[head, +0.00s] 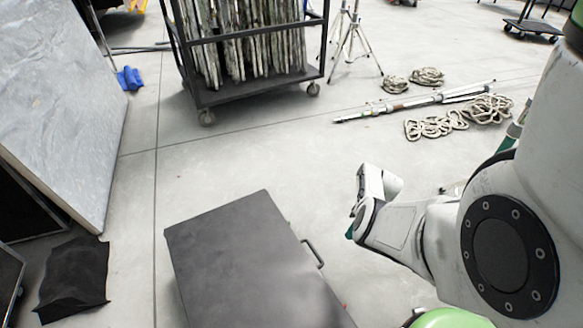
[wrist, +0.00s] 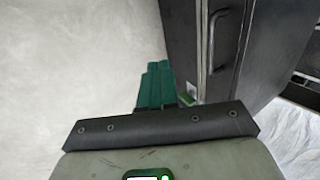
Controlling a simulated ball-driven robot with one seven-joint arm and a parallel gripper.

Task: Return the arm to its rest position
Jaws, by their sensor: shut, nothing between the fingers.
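My gripper (wrist: 157,68) shows in the wrist view as green fingers pressed together, shut with nothing between them. In the head view my white and grey arm comes in from the right and is folded. A little green of my gripper (head: 350,231) shows at the arm's left end, and the rest of the fingers is hidden. It is to the right of a dark flat-topped case (head: 245,265), above the floor. In the wrist view the case (wrist: 185,40) stands to the right of the fingers, with its handle facing them.
A wheeled cart (head: 250,95) with upright poles stands at the back. Ropes (head: 435,125), a stand lying down (head: 410,103) and tripod legs (head: 352,45) are at the back right. A grey panel (head: 60,110) leans at the left, near a black cloth (head: 72,275). The central floor is clear.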

